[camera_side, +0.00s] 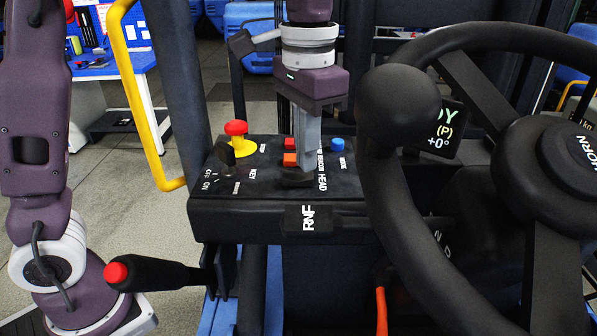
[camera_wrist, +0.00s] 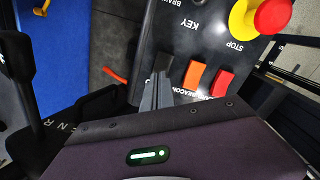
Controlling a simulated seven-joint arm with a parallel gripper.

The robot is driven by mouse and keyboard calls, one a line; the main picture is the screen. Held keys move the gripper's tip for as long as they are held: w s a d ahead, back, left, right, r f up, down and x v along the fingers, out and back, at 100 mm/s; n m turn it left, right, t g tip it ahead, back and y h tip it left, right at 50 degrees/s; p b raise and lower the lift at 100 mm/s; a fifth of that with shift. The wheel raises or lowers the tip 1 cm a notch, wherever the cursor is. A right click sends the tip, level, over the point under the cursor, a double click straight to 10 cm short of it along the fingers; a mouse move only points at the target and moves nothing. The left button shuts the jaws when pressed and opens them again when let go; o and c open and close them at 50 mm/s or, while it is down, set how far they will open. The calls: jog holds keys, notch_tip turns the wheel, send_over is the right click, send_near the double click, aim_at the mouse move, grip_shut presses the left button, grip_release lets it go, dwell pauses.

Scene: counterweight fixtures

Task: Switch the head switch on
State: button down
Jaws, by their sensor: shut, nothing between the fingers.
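The control panel (camera_side: 262,186) carries the switches. The head switch (camera_side: 296,181) is a black rocker at the panel's front edge, beside the label HEAD. In the wrist view, a black rocker (camera_wrist: 163,62) sits left of the orange one. My gripper (camera_side: 306,170) points down with its fingers together and empty, right at the head switch. In the wrist view, my gripper's fingertips (camera_wrist: 156,82) lie at the lower edge of the black rocker. I cannot tell whether they touch it. The fingers partly cover the switch and its label, so its position is unclear.
Behind the head switch are an orange rocker (camera_side: 290,159), a red rocker (camera_side: 290,144) and a blue button (camera_side: 337,144). A red stop knob (camera_side: 236,128) and black key switch (camera_side: 224,152) stand left. The steering wheel (camera_side: 415,215) with its knob (camera_side: 398,108) crowds the right.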

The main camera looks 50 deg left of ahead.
jog(key=shift+r, duration=2.9)
notch_tip(320, 180, down, 7)
jog(key=shift+f, duration=0.1)
jog(key=shift+r, duration=0.25)
notch_tip(320, 180, up, 8)
jog(key=m, duration=0.3)
notch_tip(320, 180, up, 6)
jog(key=m+t+h, duration=0.1)
jog(key=m, duration=0.2)
send_over(306, 175)
jog(key=s+a, duration=0.1)
jog(key=shift+s+a, duration=0.1)
